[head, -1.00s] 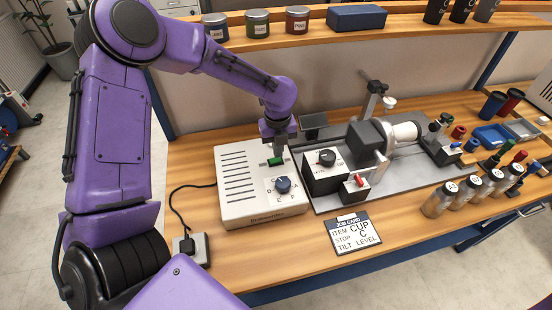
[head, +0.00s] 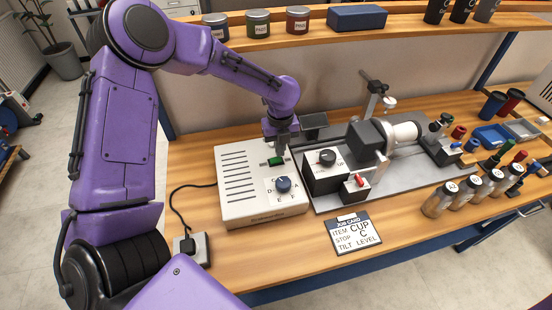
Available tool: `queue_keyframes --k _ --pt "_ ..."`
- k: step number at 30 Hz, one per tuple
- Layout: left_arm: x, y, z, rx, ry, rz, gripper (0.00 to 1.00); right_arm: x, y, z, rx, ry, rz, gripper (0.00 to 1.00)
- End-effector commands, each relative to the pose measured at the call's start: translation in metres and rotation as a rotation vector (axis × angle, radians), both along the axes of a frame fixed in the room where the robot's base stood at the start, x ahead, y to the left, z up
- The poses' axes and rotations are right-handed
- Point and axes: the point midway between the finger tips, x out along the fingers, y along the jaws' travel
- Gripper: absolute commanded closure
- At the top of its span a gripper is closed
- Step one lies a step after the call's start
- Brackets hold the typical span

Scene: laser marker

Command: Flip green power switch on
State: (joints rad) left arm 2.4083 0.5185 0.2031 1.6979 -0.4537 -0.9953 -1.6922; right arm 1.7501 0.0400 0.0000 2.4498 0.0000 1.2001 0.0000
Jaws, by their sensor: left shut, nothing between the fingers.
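The green power switch (head: 276,161) is a small green rocker on the top of the white control box (head: 247,200), above the blue round dial (head: 283,185). My left gripper (head: 280,151) points down right over the switch, with its fingertips shut and empty. The tips are at or just behind the green switch; I cannot tell whether they touch it. The fingertips partly cover the switch's surroundings, and which way it is tipped is too small to tell. My right gripper is not in view.
Right of the box stands the marker rig with a black-knobbed box (head: 326,158), a red switch (head: 360,180) and a white cup (head: 403,134). A job card (head: 353,234) lies in front. Several bottles stand at right. A shelf (head: 300,45) runs behind.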

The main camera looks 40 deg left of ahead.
Motion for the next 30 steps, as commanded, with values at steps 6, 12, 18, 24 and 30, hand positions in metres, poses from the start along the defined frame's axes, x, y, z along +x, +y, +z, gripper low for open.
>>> queue_keyframes --k 6,12,18,24,30 --pt "0.000 0.000 -0.001 0.000 0.000 0.000 1.00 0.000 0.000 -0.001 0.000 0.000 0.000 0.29" --pt "0.000 0.000 -0.005 0.000 0.000 0.000 1.00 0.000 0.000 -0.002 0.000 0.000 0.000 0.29" --pt "0.000 0.000 -0.008 0.000 0.000 0.000 1.00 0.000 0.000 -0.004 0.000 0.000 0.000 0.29" --pt "0.000 0.000 -0.011 0.000 0.000 -0.001 1.00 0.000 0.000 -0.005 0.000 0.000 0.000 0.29" --pt "0.000 0.000 -0.014 0.000 0.000 -0.001 1.00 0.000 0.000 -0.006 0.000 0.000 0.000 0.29"
